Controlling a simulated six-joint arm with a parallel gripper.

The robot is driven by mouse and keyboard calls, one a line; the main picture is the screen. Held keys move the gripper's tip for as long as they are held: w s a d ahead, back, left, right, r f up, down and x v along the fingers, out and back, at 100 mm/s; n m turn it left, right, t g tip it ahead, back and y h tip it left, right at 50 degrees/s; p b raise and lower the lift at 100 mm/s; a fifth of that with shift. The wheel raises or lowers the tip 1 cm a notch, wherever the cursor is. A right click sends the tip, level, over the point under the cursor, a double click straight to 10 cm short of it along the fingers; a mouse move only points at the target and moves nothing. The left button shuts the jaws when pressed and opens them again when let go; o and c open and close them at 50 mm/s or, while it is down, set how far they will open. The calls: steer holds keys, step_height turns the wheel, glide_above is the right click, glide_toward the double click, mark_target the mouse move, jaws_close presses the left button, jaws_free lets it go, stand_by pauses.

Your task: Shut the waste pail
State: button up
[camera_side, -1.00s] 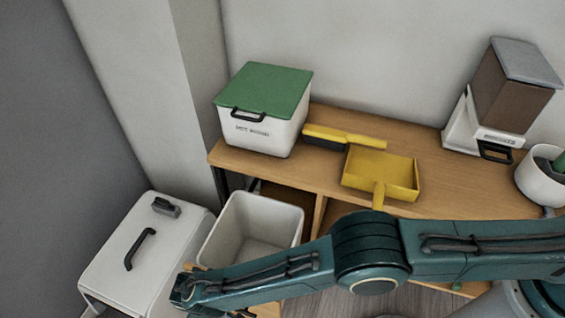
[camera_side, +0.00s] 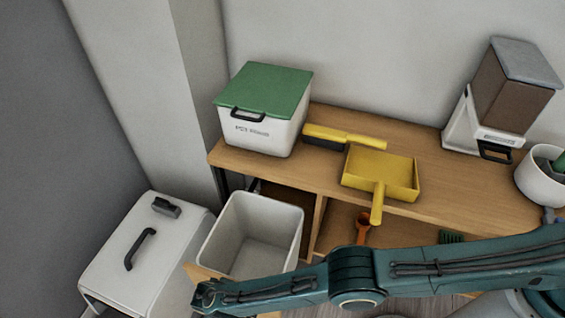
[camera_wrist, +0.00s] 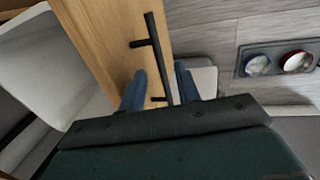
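The waste pail (camera_side: 252,235) is a white open-topped bin, pulled out from under the wooden counter at its left end. A wooden front panel (camera_wrist: 95,45) stands beside it and carries a black bar handle (camera_wrist: 155,50). The pail's white wall (camera_wrist: 35,70) also shows at left in the wrist view. My gripper (camera_wrist: 160,85) is open, with its two blue fingers on either side of the handle's near end. I cannot tell whether they touch it. In the side view the gripper's fingers are hard to make out at the end of my arm.
A white lidded box (camera_side: 140,255) stands left of the pail. On the counter are a green-lidded bin (camera_side: 265,105), a yellow brush (camera_side: 345,137), a yellow dustpan (camera_side: 380,170) and a dispenser (camera_side: 505,95). A tray with two bowls (camera_wrist: 280,62) lies on the floor.

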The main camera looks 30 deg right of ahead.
steer(key=shift+w+d+f, duration=0.1)
steer(key=shift+d+f, duration=0.05)
steer(key=shift+f, duration=0.65)
steer(key=shift+w+d+f, duration=0.1)
steer(key=shift+f, duration=0.65)
jaws_close()
